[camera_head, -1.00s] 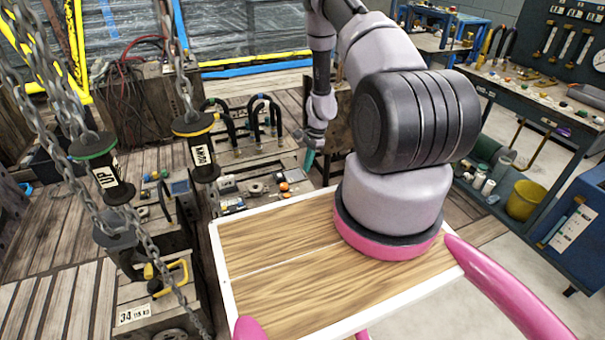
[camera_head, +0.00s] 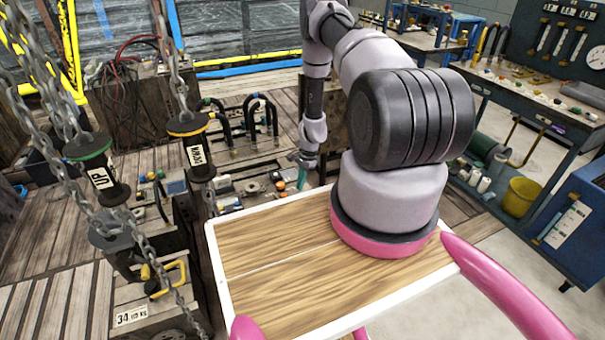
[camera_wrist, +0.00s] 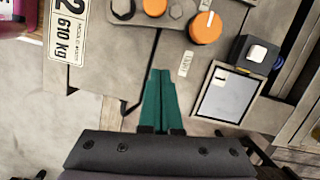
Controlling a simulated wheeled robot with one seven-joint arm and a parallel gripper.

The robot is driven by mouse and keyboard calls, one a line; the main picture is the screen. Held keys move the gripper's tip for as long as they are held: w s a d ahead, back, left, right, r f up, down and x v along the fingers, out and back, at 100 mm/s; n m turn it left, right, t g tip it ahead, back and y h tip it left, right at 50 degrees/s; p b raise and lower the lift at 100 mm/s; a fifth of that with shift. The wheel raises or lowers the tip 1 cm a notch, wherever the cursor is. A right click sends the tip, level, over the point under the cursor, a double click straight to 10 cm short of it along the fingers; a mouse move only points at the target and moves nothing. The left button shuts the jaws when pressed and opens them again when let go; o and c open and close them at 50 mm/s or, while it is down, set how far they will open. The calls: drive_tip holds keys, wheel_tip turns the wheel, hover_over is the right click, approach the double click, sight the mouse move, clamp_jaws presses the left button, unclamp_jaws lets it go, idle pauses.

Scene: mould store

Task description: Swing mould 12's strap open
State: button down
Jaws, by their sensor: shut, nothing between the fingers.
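My gripper (camera_head: 302,178) hangs over the right end of a low surface with small parts in the head view. In the wrist view its teal fingers (camera_wrist: 160,78) are shut together, with nothing between them. A white plate (camera_wrist: 68,32) there reads "2" and "610 kg", its left part cut off; it is on a grey block (camera_wrist: 100,62), perhaps mould 12. A thin black bent bar or line (camera_wrist: 144,75) runs just left of the fingertips. I cannot tell whether it is the strap, and no strap shows clearly.
Orange-topped round parts (camera_wrist: 205,28) and a grey-screened box (camera_wrist: 228,95) lie near the fingers. Chains with "UP" (camera_head: 103,178) and "DOWN" (camera_head: 198,155) handles hang at left. A 34 kg block (camera_head: 131,316) stands front left. A workbench (camera_head: 540,110) is at right.

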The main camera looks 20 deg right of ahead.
drive_tip(key=shift+s+a+f, duration=0.1)
drive_tip(key=shift+a+f, duration=0.05)
drive_tip(key=shift+a, duration=0.55)
drive_tip(key=shift+s+a+f, duration=0.15)
drive_tip(key=shift+a+f, duration=0.05)
drive_tip(key=shift+a, duration=0.45)
drive_tip(key=shift+s+a+f, duration=0.1)
drive_tip(key=shift+a+f, duration=0.05)
drive_tip(key=shift+a, duration=0.55)
drive_tip(key=shift+w+a+n+g, duration=0.15)
drive_tip(key=shift+a+n, duration=0.25)
drive_tip(key=shift+n, duration=0.35)
drive_tip(key=shift+w+a+n+g, duration=0.15)
drive_tip(key=shift+a+n, duration=0.25)
drive_tip(key=shift+n, duration=0.35)
drive_tip(key=d, duration=0.1)
drive_tip(key=w+d, duration=0.1)
drive_tip(key=d, duration=0.2)
drive_tip(key=shift+w+d+r, duration=0.1)
drive_tip(key=shift+w, duration=0.15)
drive_tip(key=s+v, duration=0.1)
drive_tip(key=v, duration=0.8)
drive_tip(key=shift+w+r, duration=0.35)
drive_tip(key=shift+r, duration=0.05)
